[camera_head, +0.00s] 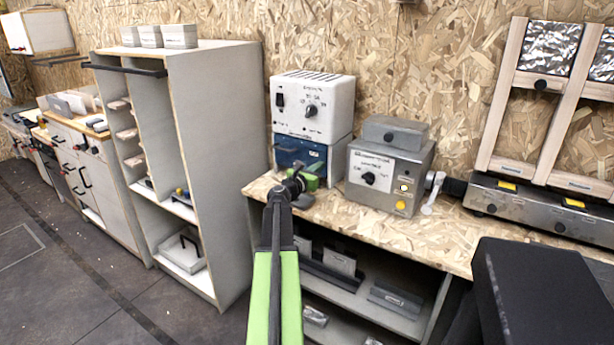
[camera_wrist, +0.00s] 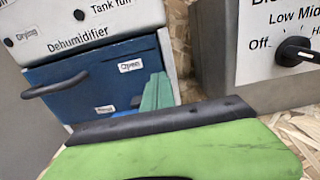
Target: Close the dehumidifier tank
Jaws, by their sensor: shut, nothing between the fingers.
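The dehumidifier (camera_head: 312,105) stands on the wooden bench, a white box with a knob and switch on its front. Its dark blue tank (camera_head: 288,150) is the lower part. In the wrist view the blue tank (camera_wrist: 80,88) shows a black bar handle at its left and a small "Open" label at upper right. I cannot tell exactly how far it stands out of the housing. My gripper (camera_head: 312,176) is shut and empty, low in front of the tank's right part. Its green fingertips (camera_wrist: 157,92) overlap the tank's lower right front in the wrist view; contact is unclear.
A grey metal box (camera_head: 385,175) with a knob and lights stands right of the dehumidifier, close to my gripper. A tall open shelf unit (camera_head: 195,150) stands to the left. The bench top (camera_head: 440,236) is clear towards the front right.

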